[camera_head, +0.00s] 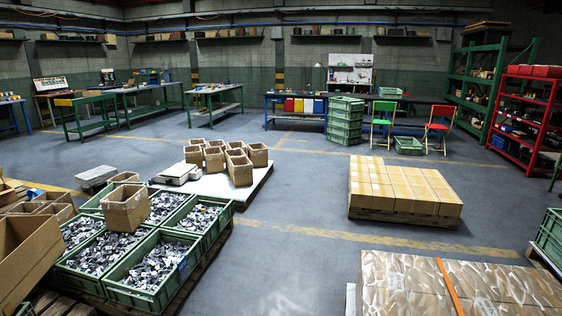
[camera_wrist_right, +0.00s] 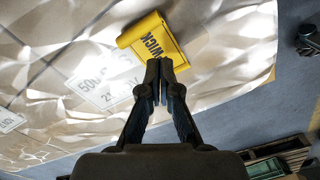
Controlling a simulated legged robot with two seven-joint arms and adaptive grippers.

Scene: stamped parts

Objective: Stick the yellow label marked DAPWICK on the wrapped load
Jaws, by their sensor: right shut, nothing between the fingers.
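The wrapped load (camera_head: 400,280) stands at the lower right of the head view, cartons under shiny clear film with an orange strap. Its film-covered surface (camera_wrist_right: 215,85) fills much of the right wrist view. The yellow label (camera_wrist_right: 160,48) lies against that surface, its left end curled up and the letters WICK showing; the rest of its text is hidden. I cannot tell how much of it adheres. My right gripper (camera_wrist_right: 163,65) is shut and empty, its tips at the label's lower edge. My left gripper is in neither view.
A white printed sheet (camera_wrist_right: 105,88) shows on the load left of the yellow label. In the head view, a pallet of cartons (camera_head: 400,190) stands behind the load. Green crates (camera_head: 150,265) of metal parts stand at the left. Clear floor (camera_head: 285,265) lies between.

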